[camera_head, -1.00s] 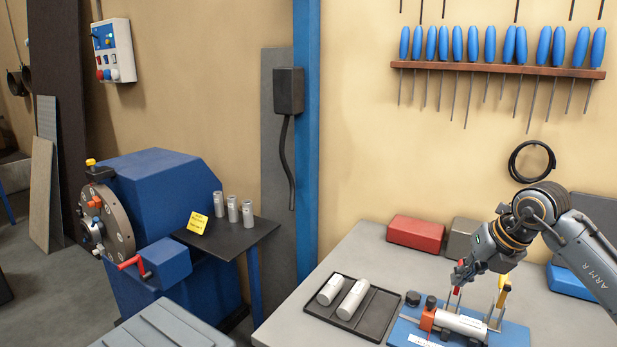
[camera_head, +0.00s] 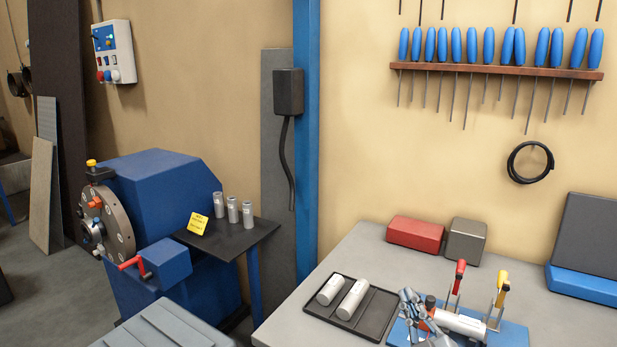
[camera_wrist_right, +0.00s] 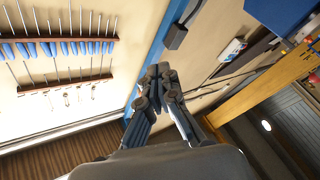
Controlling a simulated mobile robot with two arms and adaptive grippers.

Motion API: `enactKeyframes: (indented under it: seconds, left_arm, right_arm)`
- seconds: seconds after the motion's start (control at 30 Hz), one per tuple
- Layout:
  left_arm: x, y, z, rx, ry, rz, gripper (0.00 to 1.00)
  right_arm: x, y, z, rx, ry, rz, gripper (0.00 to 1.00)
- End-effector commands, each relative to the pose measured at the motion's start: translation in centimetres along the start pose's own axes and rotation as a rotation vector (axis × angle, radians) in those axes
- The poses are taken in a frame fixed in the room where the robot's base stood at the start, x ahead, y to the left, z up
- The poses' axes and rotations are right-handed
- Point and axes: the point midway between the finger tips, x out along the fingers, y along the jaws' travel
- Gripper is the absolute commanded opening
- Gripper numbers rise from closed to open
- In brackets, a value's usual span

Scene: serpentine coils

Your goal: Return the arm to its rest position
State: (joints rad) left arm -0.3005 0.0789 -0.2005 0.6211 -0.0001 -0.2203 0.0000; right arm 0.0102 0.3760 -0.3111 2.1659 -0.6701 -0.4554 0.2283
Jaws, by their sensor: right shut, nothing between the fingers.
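My right gripper (camera_head: 408,297) is low in the head view, in front of the left end of the blue fixture. Its fingers are shut and empty, and most of its arm is below the picture. The right wrist view shows the same shut fingers (camera_wrist_right: 160,74) against the wall, with nothing between them. A silver cylinder (camera_head: 462,323) lies in the fixture, partly hidden by the gripper. The red-handled clamp (camera_head: 460,270) and yellow-handled clamp (camera_head: 502,290) stand upright beside it, clear of the fingers. My left gripper is not in view.
A black tray (camera_head: 372,325) with two silver cylinders lies left of the fixture (camera_head: 515,335). A red box (camera_head: 415,234), a grey box (camera_head: 465,241) and a blue case (camera_head: 583,284) stand at the bench's back. The bench between is clear.

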Motion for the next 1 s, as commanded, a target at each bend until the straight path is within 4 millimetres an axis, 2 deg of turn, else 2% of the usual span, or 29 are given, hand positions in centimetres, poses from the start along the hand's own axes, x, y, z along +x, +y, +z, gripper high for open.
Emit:
enactKeyframes:
  seconds: [0.03, 0.1, 0.17, 0.2, 0.3, 0.5, 0.77, 1.0]
  left_arm:
    - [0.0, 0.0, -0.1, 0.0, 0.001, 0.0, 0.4]
    - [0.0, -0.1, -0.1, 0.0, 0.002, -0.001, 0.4]
    - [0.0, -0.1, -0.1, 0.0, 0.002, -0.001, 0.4]
    - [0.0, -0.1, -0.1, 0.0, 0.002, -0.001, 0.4]
    - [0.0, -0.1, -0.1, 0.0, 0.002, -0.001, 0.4]
    - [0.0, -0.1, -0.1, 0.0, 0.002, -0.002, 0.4]
    - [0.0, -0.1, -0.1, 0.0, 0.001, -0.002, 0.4]
    - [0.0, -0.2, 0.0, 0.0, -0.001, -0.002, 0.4]
  right_arm:
    - [-2.2, -1.0, 3.3, 0.083, -0.156, -0.016, 0.0]
    - [-5.4, -2.6, 7.4, 0.172, -0.36, -0.05, 0.0]
    - [-8.6, -4.2, 10.2, 0.239, -0.524, -0.091, 0.0]
    - [-10.9, -5.3, 11.8, 0.277, -0.626, -0.123, 0.0]
    - [-16.4, -7.9, 14.3, 0.353, -0.841, -0.209, 0.0]
    - [-25.0, -11.3, 15.8, 0.443, -1.127, -0.366, 0.0]
    - [-33.8, -13.9, 14.8, 0.517, -1.378, -0.551, 0.0]
    - [-33.8, -18.1, 19.5, 0.509, -1.407, -0.569, 0.0]
